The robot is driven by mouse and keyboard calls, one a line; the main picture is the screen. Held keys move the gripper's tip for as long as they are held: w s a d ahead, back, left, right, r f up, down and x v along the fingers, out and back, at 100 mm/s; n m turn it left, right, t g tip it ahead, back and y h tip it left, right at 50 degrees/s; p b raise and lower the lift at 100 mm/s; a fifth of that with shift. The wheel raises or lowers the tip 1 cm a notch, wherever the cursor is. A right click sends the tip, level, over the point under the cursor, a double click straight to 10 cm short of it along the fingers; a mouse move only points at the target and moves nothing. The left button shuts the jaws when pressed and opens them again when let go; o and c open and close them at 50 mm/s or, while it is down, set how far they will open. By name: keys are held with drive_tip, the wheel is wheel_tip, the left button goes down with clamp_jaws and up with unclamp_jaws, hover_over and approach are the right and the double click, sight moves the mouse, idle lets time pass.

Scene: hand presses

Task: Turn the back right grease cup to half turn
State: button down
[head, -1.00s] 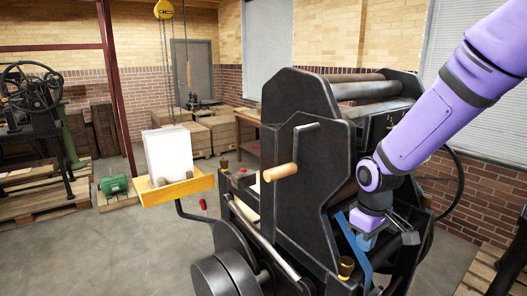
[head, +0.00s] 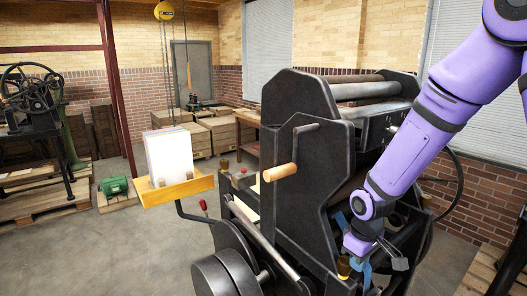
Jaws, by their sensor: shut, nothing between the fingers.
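The black hand press (head: 305,170) fills the middle of the head view. A small brass grease cup (head: 343,266) sits on its near right part. Another brass cup (head: 425,200) shows at the far right of the press, behind my arm, and a third (head: 224,165) is at the press's left side. I take the far right one as the back right cup; its turn position is too small to read. My gripper (head: 366,271) points down just right of the near brass cup, shut and empty. Whether it touches that cup cannot be told.
A wooden-handled crank (head: 280,172) sticks out of the press's near side. A yellow tray (head: 175,190) with a paper stack (head: 169,155) juts out left. A blue strip (head: 343,222) runs down beside my wrist. Open floor (head: 110,250) lies left.

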drive_tip(key=shift+s+d+f, duration=0.1)
drive_tip(key=shift+s+f, duration=0.3)
drive_tip(key=shift+f, duration=0.05)
drive_tip(key=shift+s+a, duration=0.15)
drive_tip(key=shift+a, duration=0.2)
idle(0.7)
drive_tip(key=shift+s+d, duration=0.15)
drive_tip(key=shift+s, duration=0.05)
wheel_tip(320, 180, up, 6)
drive_tip(key=shift+w, duration=0.3)
idle(0.5)
drive_tip(key=shift+d+r, duration=0.1)
drive_tip(key=shift+d, duration=0.05)
